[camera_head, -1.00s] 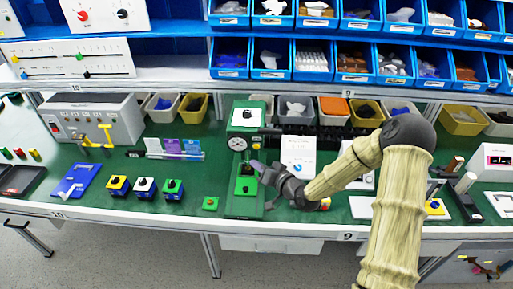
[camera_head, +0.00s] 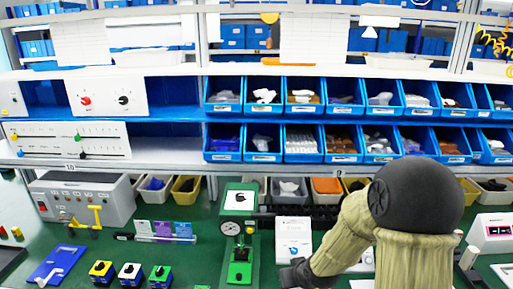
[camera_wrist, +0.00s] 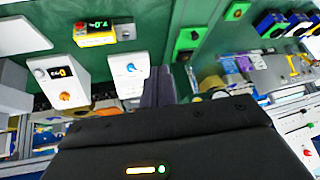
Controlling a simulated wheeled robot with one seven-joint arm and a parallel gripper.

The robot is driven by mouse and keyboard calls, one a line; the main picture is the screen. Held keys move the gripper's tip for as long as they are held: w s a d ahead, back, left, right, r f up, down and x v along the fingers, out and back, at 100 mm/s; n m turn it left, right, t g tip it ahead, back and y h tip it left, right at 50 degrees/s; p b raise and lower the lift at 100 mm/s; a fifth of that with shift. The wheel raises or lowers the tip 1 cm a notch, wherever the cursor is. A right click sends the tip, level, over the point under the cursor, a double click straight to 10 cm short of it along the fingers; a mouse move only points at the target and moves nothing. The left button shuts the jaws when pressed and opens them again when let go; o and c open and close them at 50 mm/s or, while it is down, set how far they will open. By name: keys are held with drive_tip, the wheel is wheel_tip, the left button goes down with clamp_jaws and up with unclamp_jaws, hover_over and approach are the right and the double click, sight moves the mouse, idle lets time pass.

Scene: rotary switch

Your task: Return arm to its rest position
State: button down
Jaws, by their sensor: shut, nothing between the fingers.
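A rotary switch, a green box (camera_head: 240,272) with a dark knob, sits at the foot of a green panel with a round gauge (camera_head: 231,227) in the head view. My gripper (camera_head: 288,275) is low in that view, right of the switch and apart from it. Its lower part is cut off by the picture's bottom edge. In the wrist view my two grey-purple fingers (camera_wrist: 158,88) are together with nothing between them. The dark gripper body hides the lower part of that view. My arm's elbow and forearm fill the lower right of the head view.
Blue bins (camera_head: 302,142) fill the shelves behind the bench. A grey box with yellow levers (camera_head: 84,200) stands at left. Several small switch boxes (camera_head: 130,272) line the front. A white device with an orange knob (camera_wrist: 63,82) shows in the wrist view.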

drive_tip(key=s+d+r+m+g+h, duration=0.1)
drive_tip(key=s+d+r+g, duration=0.1)
drive_tip(key=s, duration=0.5)
drive_tip(key=s+d+r+m+g+h, duration=0.1)
drive_tip(key=s+d+r, duration=0.2)
drive_tip(key=s, duration=0.5)
drive_tip(key=shift+d+r+g, duration=0.3)
drive_tip(key=shift+r+g, duration=0.1)
drive_tip(key=shift+r, duration=0.2)
